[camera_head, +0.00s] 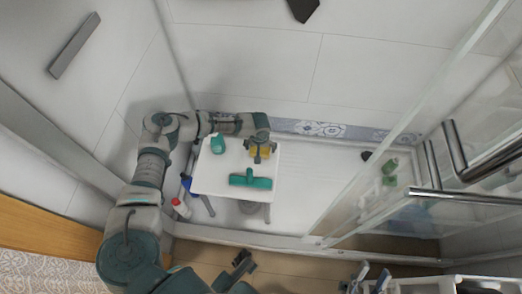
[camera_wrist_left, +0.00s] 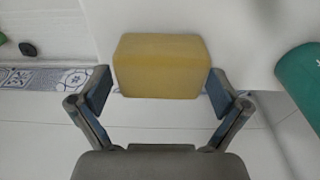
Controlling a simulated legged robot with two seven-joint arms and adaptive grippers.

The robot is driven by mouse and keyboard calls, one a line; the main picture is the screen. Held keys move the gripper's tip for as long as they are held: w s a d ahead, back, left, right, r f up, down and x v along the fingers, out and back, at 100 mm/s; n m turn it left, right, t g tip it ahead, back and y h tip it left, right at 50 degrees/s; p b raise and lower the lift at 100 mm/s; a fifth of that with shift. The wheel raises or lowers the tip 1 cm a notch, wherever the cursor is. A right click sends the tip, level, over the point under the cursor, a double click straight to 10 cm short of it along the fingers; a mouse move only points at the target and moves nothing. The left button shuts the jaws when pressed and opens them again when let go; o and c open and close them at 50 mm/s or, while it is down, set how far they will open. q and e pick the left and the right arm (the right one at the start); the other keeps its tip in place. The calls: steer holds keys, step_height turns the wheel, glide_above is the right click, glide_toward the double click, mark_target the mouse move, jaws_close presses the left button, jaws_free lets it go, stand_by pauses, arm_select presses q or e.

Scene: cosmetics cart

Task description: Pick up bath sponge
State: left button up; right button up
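The bath sponge is a yellow block (camera_wrist_left: 160,66) in the left wrist view, on the white top of a small stool-like stand. In the head view it shows in part (camera_head: 265,153) under my left gripper. My left gripper (camera_head: 260,147) reaches in from the left above it. In the left wrist view its two fingers (camera_wrist_left: 158,92) are spread on either side of the sponge, with narrow gaps; contact is not clear. My right gripper (camera_head: 244,266) is low in the head view, apart from the stand, with its fingers spread and nothing seen between them.
A green bottle (camera_head: 217,144) and a teal T-shaped tool (camera_head: 250,180) are on the white stand (camera_head: 215,180) beside the sponge. A red-and-white bottle (camera_head: 180,207) is left of the stand. A glass panel with metal handles (camera_head: 455,150) is at the right.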

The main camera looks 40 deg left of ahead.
arm_select(q)
steer(key=shift+d, duration=0.1)
steer(key=c, duration=0.7)
